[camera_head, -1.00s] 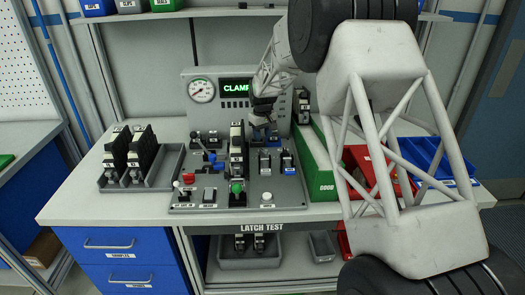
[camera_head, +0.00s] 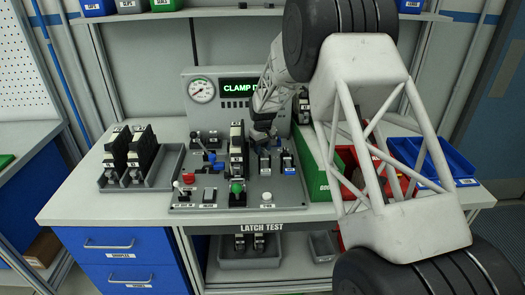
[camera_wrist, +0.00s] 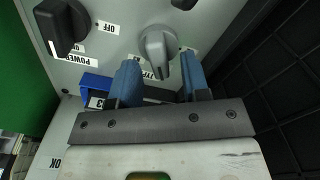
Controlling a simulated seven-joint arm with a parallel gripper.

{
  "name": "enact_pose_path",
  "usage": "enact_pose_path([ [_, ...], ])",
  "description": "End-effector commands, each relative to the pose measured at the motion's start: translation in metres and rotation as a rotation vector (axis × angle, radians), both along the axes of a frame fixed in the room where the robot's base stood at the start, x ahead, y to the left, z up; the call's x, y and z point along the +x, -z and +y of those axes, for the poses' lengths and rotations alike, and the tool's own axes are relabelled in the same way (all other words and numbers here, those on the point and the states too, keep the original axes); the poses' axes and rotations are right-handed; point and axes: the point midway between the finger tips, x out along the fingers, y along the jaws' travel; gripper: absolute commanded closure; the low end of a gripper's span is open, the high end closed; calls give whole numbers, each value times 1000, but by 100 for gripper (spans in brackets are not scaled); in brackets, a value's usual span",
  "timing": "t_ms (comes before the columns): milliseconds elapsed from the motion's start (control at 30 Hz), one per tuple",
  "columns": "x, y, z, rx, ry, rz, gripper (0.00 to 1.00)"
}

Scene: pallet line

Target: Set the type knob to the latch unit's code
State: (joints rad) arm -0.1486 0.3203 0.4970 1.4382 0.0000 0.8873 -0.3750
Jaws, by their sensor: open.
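The grey type knob (camera_wrist: 157,45) is in the wrist view, just ahead of my gripper, over a partly hidden label on the light panel. My gripper (camera_wrist: 160,78) is open, its two blue fingertips on either side of the knob's line; I cannot tell whether they touch it. In the head view, my gripper (camera_head: 264,134) is low over the right part of the test panel (camera_head: 185,140), and the type knob is hidden there. The dark latch unit (camera_head: 237,148) stands upright in the panel's middle; its white code label is too small to read.
A black power knob (camera_wrist: 60,25) is close to the left finger in the wrist view. A pressure gauge (camera_head: 202,90) and a green display (camera_head: 240,87) stand behind. A green bin (camera_head: 318,170) is to the right. Several units stand in a tray (camera_head: 165,180) at left.

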Motion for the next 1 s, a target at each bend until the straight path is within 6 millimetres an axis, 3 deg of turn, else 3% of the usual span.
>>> enact_pose_path([
  [200, 0, 11, 0, 0, 0, -2, 57],
  [500, 0, 12, 0, 0, 0, -1, 57],
  [767, 0, 12, 0, 0, 0, -1, 97],
  [1000, 0, 12, 0, 0, 5, -1, 100],
])
